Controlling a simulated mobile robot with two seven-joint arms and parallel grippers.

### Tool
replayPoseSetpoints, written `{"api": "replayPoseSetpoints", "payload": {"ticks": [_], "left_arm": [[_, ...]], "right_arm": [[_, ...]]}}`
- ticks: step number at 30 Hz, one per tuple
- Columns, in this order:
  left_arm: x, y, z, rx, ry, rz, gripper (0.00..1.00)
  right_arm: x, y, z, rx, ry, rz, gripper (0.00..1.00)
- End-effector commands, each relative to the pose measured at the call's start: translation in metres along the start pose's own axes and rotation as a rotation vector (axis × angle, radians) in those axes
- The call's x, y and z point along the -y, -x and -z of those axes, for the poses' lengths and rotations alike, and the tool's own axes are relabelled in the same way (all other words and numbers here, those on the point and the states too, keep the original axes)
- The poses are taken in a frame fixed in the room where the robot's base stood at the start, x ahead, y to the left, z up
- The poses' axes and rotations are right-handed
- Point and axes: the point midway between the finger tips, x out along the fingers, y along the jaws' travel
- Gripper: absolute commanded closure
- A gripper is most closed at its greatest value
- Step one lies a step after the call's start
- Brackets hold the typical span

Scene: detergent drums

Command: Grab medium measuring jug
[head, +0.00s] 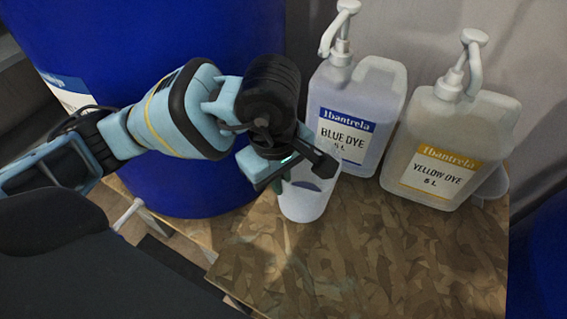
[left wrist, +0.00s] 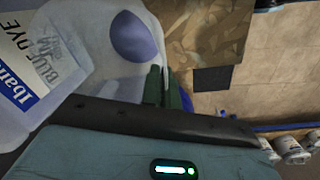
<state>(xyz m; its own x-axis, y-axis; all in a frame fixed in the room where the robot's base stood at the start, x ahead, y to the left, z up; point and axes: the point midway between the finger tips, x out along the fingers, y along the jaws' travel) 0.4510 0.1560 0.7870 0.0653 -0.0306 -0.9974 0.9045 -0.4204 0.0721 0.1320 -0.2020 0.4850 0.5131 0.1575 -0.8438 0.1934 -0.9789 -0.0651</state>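A translucent whitish measuring jug (head: 304,203) stands on the wooden board, in front of the blue dye bottle. It also shows in the left wrist view (left wrist: 112,42), with a bluish round patch inside. My left gripper (head: 282,182) is at the jug's left rim, pointing down. In the left wrist view its two dark green fingers (left wrist: 162,88) are close together at the jug's wall, seemingly with the wall pinched between them. The gripper body hides part of the rim. My right gripper is in neither view.
The blue dye bottle (head: 352,125) and the yellow dye bottle (head: 445,145), both with pumps, stand close behind and right of the jug. Another clear vessel (head: 494,184) is partly hidden at far right. A large blue drum (head: 190,190) is at left. The board's front (head: 370,260) is clear.

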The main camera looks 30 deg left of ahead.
Motion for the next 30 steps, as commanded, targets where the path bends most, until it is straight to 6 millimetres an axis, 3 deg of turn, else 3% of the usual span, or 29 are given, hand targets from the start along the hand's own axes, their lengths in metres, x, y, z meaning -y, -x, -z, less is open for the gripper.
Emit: {"api": "replayPoseSetpoints", "payload": {"ticks": [15,30], "left_arm": [[0.044,0.009,-0.038,0.000,-0.004,0.000,1.00],[0.067,0.014,-0.058,0.000,-0.001,-0.001,1.00]], "right_arm": [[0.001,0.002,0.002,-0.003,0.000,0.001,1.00],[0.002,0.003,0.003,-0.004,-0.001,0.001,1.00]]}}
